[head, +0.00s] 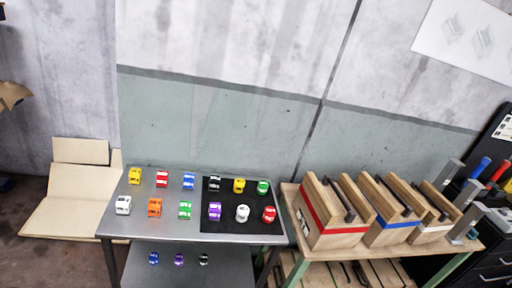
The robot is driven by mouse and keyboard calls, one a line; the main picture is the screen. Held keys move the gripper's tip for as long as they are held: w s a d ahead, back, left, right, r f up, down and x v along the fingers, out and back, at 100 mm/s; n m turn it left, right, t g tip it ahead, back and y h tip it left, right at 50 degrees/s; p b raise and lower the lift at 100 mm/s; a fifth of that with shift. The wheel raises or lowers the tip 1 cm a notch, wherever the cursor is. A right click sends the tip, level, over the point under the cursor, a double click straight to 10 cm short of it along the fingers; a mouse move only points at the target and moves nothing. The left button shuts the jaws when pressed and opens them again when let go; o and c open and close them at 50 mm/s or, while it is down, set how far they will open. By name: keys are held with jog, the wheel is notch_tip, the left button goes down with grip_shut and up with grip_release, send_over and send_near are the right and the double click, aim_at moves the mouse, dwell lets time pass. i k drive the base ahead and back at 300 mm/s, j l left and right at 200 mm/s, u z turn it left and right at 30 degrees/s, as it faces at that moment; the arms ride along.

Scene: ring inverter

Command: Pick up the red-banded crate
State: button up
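The red-banded crate (322,222) is a light wooden box with a red stripe around it and a dark bar across its open top. It stands upright at the left end of a wooden-topped bench (345,255), right of centre in the head view. A blue-banded crate (392,233) stands just to its right, and a white-banded crate (432,232) stands beyond that. The contents of the red-banded crate are hard to make out. I cannot make out my gripper in this view, and nothing visibly holds the crate.
A grey metal table (150,225) to the left carries several small toy cars and a black mat (240,226). More cars sit on its lower shelf (190,270). Grey metal parts (464,220) and colored-handled tools (480,167) crowd the right. Flattened cardboard (75,200) lies at left.

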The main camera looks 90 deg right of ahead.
aim_at(331, 215)
jog(key=z, duration=3.45)
